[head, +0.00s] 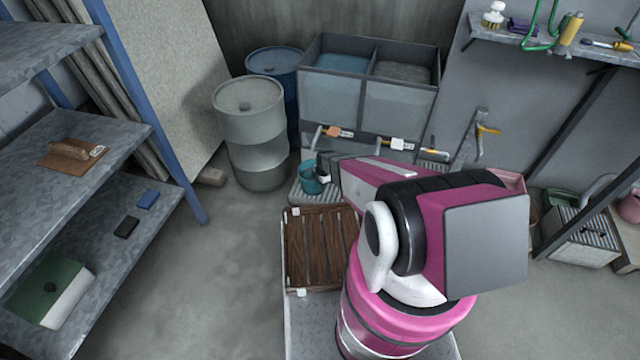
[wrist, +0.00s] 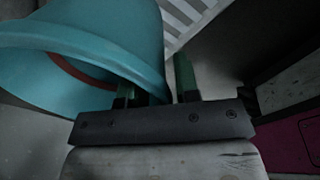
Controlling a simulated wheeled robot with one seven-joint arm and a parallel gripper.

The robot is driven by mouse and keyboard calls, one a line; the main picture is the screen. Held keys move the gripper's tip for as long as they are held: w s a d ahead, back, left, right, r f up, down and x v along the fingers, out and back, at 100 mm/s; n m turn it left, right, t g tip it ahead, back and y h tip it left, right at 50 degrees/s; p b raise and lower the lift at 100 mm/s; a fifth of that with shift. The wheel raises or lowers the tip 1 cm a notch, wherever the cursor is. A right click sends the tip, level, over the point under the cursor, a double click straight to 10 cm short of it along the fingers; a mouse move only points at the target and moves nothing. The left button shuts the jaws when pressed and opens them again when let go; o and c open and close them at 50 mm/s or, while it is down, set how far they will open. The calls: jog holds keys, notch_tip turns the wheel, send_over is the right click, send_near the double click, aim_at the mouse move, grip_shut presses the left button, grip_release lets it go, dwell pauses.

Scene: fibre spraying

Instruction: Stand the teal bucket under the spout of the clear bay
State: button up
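The teal bucket (head: 309,184) stands upright at the left end of the slatted grate (head: 297,198), below the left spout (head: 317,137), which belongs to the bay with blue liquid. The clear bay (head: 398,98) is the right one, holding greyish liquid; its spout (head: 381,141) has a white tag. My gripper (head: 323,170) is at the bucket's right side. In the wrist view the bucket (wrist: 115,35) fills the upper left. My gripper (wrist: 157,85) has its fingers apart, with the bucket's wall between them and a gap beside the right finger. The left finger is mostly hidden.
A grey drum (head: 250,130) and a blue drum (head: 273,66) stand left of the tank. A wooden slatted pallet (head: 318,245) lies in front of the grate. Shelving (head: 90,165) fills the left side; bare floor (head: 205,255) lies between. My arm hides the grate's right part.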

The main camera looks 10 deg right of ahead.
notch_tip(320, 180, up, 12)
jog(key=d, duration=0.2)
jog(key=s+d+r+m, duration=0.2)
jog(key=s+r+m, duration=0.4)
jog(key=r, duration=0.3)
jog(key=s+d+r+m+h, duration=0.1)
jog(key=s+d+r+m, duration=0.1)
jog(key=s+r+m, duration=0.4)
jog(key=s+d+r+m, duration=0.2)
jog(key=s+r+m, duration=0.4)
jog(key=r+m, duration=0.4)
notch_tip(320, 180, up, 4)
jog(key=shift+d+f+m+g, duration=0.15)
jog(key=shift+m+g, duration=0.15)
jog(key=shift+g, duration=0.1)
